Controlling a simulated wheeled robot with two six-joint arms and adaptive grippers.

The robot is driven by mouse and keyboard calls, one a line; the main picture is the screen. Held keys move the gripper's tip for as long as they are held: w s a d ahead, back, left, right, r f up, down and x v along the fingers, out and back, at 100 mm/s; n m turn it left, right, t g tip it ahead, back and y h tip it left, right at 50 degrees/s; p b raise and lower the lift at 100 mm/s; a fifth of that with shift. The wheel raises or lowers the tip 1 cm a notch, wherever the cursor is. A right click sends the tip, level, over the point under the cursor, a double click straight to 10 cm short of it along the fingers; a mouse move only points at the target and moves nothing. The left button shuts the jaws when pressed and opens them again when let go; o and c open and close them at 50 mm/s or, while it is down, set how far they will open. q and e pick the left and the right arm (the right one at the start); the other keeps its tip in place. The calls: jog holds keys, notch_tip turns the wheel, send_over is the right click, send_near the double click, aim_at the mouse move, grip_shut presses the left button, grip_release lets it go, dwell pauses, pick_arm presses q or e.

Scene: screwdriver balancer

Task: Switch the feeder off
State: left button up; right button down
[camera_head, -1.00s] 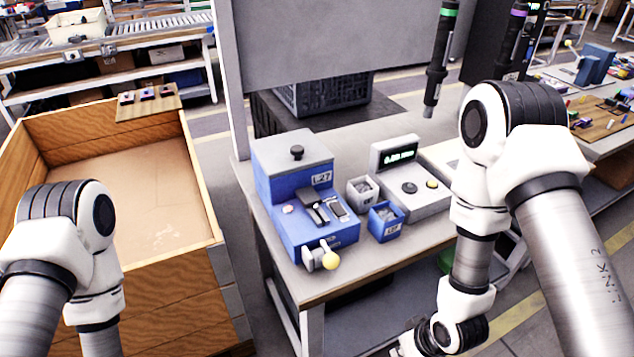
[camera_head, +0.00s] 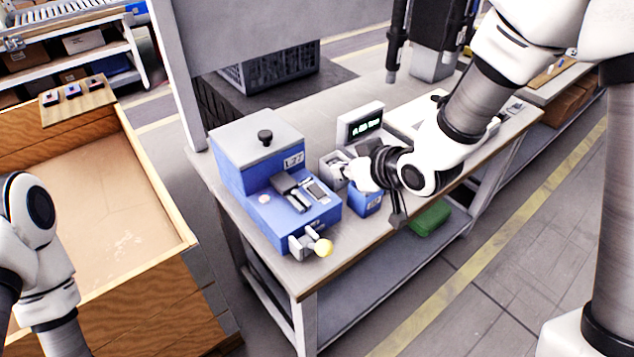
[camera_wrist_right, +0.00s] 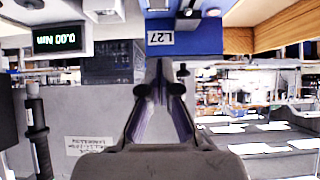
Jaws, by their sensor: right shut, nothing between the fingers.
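The feeder (camera_head: 242,158) is a blue box with a grey top, a black knob and an "L27" label, on the grey bench. In the head view my right gripper (camera_head: 370,152) is partly hidden by my wrist, right of the feeder and above the small bins. My left gripper is out of frame.
A black hanging screwdriver (camera_head: 396,42) is at the back. A wooden crate (camera_head: 150,190) stands left of the bench.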

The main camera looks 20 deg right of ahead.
aim_at(311, 185)
jog(key=p+x, duration=0.1)
jog(key=x, duration=0.7)
jog(key=shift+w+f, duration=0.15)
jog(key=f, duration=0.3)
jog(key=shift+w+a+f, duration=0.1)
jog(key=shift+w+f, duration=0.4)
jog(key=shift+f, duration=0.3)
jog(key=shift+f, duration=0.2)
